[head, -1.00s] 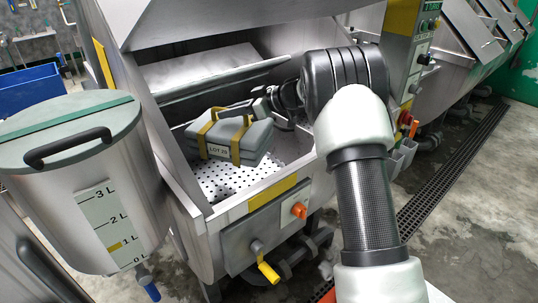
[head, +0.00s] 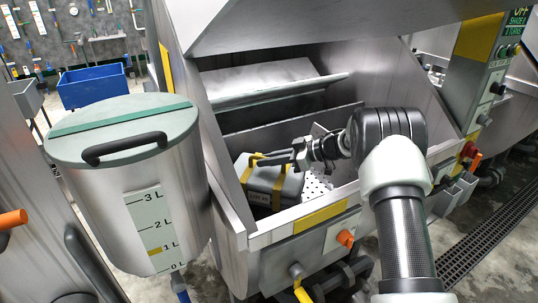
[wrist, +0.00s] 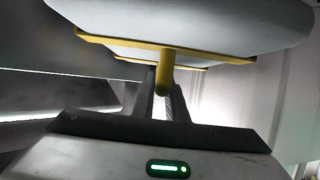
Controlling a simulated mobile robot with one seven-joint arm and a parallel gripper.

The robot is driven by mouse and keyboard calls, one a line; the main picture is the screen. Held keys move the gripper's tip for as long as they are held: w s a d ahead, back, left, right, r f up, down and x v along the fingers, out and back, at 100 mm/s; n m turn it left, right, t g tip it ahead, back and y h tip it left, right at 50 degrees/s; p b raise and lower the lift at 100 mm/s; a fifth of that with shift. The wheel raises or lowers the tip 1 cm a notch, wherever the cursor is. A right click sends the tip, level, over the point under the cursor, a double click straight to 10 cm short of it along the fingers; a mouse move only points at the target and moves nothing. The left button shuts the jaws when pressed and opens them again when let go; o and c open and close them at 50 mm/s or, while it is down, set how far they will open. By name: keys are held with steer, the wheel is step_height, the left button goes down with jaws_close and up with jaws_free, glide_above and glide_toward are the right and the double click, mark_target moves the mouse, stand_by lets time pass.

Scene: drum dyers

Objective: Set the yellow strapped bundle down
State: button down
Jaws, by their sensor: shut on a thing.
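The yellow strapped bundle (head: 272,180) is a grey block of folded layers with yellow straps and a lot label. It is inside the steel trough (head: 345,193), near its left wall and behind the front rim. My gripper (head: 262,160) reaches in from the right and is shut on the bundle's yellow strap. In the wrist view the fingers (wrist: 163,90) close around a yellow strap loop, with the grey bundle (wrist: 190,18) filling the top. The bundle's underside is hidden behind the rim, so I cannot tell whether it touches the perforated floor (head: 316,188).
A lidded steel drum (head: 130,185) with a litre scale stands close on the left. The trough's front rim (head: 300,215) and overhanging hood (head: 300,25) border the opening. A control panel (head: 490,70) stands at the right. A blue bin (head: 93,87) is at the back left.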

mark_target(262, 169)
steer(key=shift+f, duration=1.5)
steer(key=c, duration=2.1)
jaws_free()
steer(key=shift+f, duration=0.2)
steer(key=o, duration=0.3)
steer(key=shift+o, duration=0.2)
